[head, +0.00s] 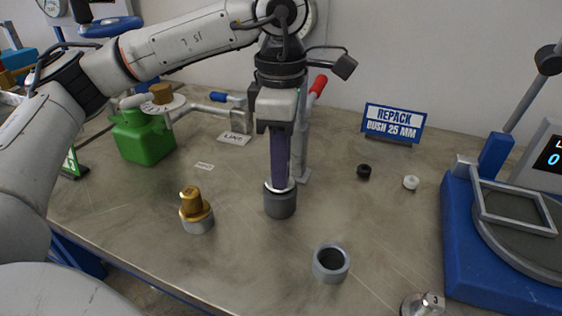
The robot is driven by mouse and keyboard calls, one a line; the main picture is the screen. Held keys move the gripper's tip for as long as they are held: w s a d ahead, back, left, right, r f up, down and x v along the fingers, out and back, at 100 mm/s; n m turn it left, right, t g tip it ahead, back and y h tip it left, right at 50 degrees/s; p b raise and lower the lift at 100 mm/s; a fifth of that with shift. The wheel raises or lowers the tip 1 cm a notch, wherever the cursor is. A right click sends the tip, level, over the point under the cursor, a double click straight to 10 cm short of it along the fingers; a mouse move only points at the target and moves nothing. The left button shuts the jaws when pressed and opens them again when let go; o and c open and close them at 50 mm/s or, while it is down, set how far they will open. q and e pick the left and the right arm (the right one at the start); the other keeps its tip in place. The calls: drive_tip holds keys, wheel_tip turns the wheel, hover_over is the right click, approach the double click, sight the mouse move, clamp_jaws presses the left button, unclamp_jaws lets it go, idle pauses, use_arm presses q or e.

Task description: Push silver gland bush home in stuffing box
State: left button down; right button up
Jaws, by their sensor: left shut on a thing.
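My left gripper (279,127) points down and is shut on a long dark purple bar (279,158). The bar stands upright, with its lower end at the mouth of a dark grey cylindrical cup (280,204), apparently the stuffing box. A thin silver rim (280,186), probably the gland bush, shows at the cup's top around the bar's foot. How deep it sits cannot be told. A second grey cup (331,263) stands open in front, to the right. A brass flanged piece (194,204) sits on a silver-grey cup to the left. My right gripper is not in view.
A blue-based scale (500,245) fills the right side. A weight (422,305) stands at the front edge. A green can (143,135) is at the left. A sign (393,122), a black knob (364,171) and a white knob (411,182) lie behind. A red-handled post (303,150) stands close behind the bar.

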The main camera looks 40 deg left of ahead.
use_arm(q)
drive_tip(key=shift+f+b, duration=0.3)
drive_tip(key=shift+f, duration=0.15)
drive_tip(key=c, duration=1.4)
unclamp_jaws()
drive_tip(key=shift+r, duration=0.1)
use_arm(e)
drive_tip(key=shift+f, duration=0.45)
use_arm(q)
wheel_tip(320, 180, up, 2)
wheel_tip(320, 180, up, 8)
drive_tip(key=shift+f+p, duration=0.15)
drive_tip(key=shift+p, duration=0.9)
drive_tip(key=shift+r, duration=0.25)
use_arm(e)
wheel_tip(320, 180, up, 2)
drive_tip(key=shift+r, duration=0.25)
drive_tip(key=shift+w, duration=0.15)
